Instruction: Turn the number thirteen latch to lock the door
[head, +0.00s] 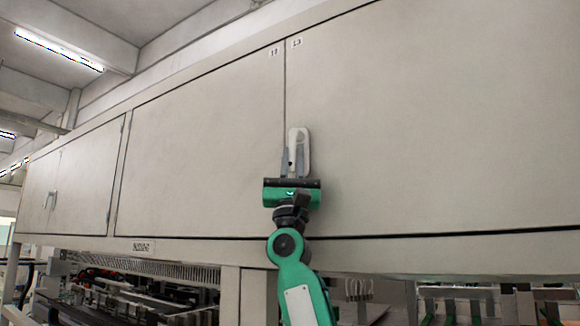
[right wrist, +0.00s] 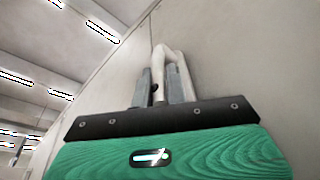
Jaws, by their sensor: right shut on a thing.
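The door (head: 420,120) marked 13 is a large beige panel, flush in the cabinet front, with its left edge at a dark vertical seam. A pale, looped latch handle (head: 301,142) stands upright at that seam, below the number labels (head: 285,47). My right gripper (head: 292,165) is at the latch from below, its grey fingers shut on the handle's lower part. In the right wrist view the handle (right wrist: 172,58) rises between the two fingers (right wrist: 166,84). The handle's lower end is hidden by the gripper. My left gripper is not in view.
Another door (head: 200,140) lies left of the seam, flush with the panel. A smaller handle (head: 50,199) is on the far left doors. Below the cabinet are a support post (head: 243,295) and machinery (head: 120,292). The space before the doors looks clear.

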